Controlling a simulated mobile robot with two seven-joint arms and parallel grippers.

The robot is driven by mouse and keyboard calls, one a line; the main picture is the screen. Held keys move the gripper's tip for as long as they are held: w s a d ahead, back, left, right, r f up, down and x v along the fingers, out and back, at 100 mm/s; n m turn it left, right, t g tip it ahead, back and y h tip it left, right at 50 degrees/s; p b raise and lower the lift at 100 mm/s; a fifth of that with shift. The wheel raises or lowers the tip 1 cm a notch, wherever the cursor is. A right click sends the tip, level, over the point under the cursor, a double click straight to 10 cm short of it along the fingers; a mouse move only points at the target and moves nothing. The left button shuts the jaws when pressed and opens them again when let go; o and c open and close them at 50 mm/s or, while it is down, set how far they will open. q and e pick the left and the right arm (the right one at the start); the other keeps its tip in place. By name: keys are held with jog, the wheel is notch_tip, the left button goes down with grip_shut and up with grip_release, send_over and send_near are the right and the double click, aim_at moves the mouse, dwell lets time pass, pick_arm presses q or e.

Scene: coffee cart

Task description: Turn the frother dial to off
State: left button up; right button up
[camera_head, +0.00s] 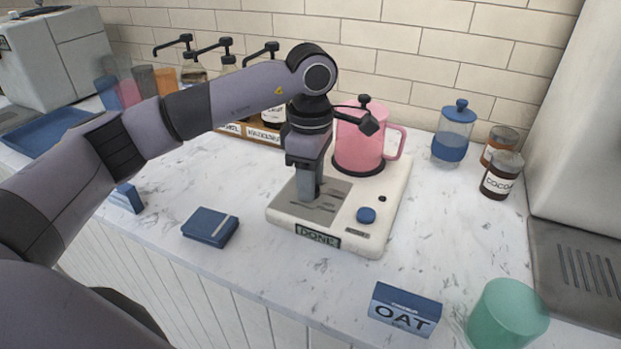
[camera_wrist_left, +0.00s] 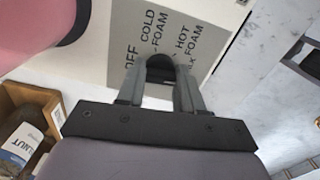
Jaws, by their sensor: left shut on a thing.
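The frother has a white base (camera_head: 390,207) with a pink jug (camera_head: 358,143) on its back part. My left gripper (camera_head: 309,194) points down onto this panel. In the wrist view its two fingers are shut on the dark frother dial (camera_wrist_left: 160,66), one on each side. The dial's pointer is hidden, so I cannot tell its setting. In the head view the gripper hides the dial. My right gripper is not in view.
A blue button (camera_head: 366,215) sits on the base's front right. Jars (camera_head: 502,176) and a bottle rack (camera_head: 263,135) stand behind.

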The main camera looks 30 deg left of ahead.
pick_arm(q)
jog(key=n, duration=0.9)
jog(key=shift+r+b, duration=0.1)
jog(key=shift+b, duration=0.25)
jog(key=n, duration=0.4)
jog(key=shift+n, duration=0.3)
jog(key=n, duration=1.2)
jog(key=shift+n+p, duration=0.3)
jog(key=n, duration=0.4)
jog(key=shift+r+p, duration=0.1)
jog(key=shift+p, duration=0.25)
jog(key=shift+n+p, duration=0.3)
jog(key=shift+n, duration=1.9)
